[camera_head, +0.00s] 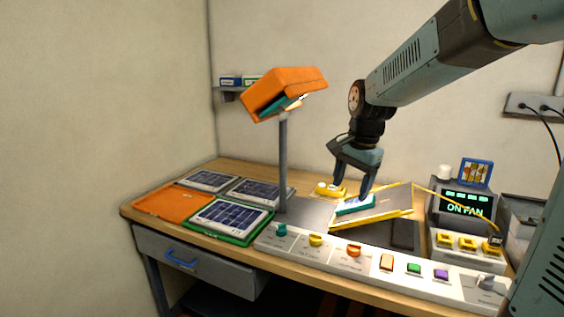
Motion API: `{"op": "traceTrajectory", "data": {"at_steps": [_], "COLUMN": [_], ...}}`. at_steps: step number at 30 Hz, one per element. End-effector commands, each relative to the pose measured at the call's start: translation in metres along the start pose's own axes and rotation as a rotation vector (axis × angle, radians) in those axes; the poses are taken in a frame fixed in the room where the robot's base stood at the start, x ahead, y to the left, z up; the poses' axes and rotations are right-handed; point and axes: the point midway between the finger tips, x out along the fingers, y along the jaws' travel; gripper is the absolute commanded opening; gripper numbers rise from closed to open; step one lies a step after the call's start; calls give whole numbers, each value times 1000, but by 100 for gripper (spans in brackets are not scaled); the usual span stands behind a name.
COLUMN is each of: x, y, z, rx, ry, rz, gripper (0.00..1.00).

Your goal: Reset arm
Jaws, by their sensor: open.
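My arm reaches in from the upper right. My gripper (352,192) points down over the right half of the workbench, with its two dark fingers apart and nothing visible between them. A teal block (355,204) on a tilted grey plate with yellow edges (395,205) lies just below the fingers. I cannot tell whether the fingertips touch it. A yellow object (330,190) sits behind the left finger.
An orange-headed lamp (285,92) on a grey post stands left of my gripper. Several solar panels (230,217) lie on the left of the bench (190,240). A control strip (330,249) runs along the front edge. A display (466,205) reading "ON FAN" stands right.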

Motion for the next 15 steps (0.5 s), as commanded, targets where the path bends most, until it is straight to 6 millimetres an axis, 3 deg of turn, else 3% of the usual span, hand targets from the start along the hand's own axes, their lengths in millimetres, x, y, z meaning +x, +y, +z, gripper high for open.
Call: {"op": "traceTrajectory", "data": {"at_steps": [6,15], "x": [-34,-62], "y": [48,111], "z": [16,46], "rx": [-194,-469], "ry": [55,169], "rz": [-65,-107], "gripper": [69,69]}}
